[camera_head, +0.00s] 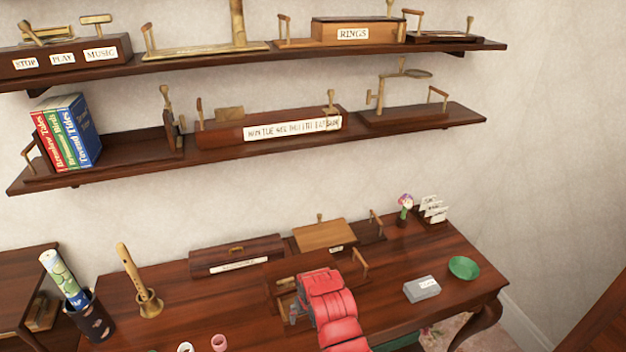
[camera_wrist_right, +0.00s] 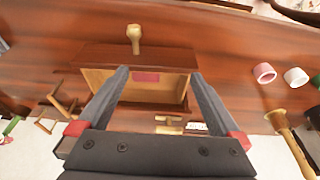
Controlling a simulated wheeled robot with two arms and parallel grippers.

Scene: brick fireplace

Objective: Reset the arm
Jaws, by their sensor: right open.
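My right arm (camera_head: 330,305), red, reaches in from the bottom over the middle of the wooden desk (camera_head: 210,300). Its gripper is mostly hidden by the arm in the head view. In the right wrist view, the two grey fingers of my right gripper (camera_wrist_right: 159,74) are spread apart with nothing gripped. Beyond and between them is a small dark wooden box (camera_wrist_right: 135,55) with a pale inside, a pink patch and a brass knob (camera_wrist_right: 134,36). I cannot tell whether the fingers touch it. My left gripper is in neither view.
Pink and white rings (camera_wrist_right: 264,73) lie near the desk edge. Two loaded shelves (camera_head: 130,160) hang above. The desk's right front is fairly clear.

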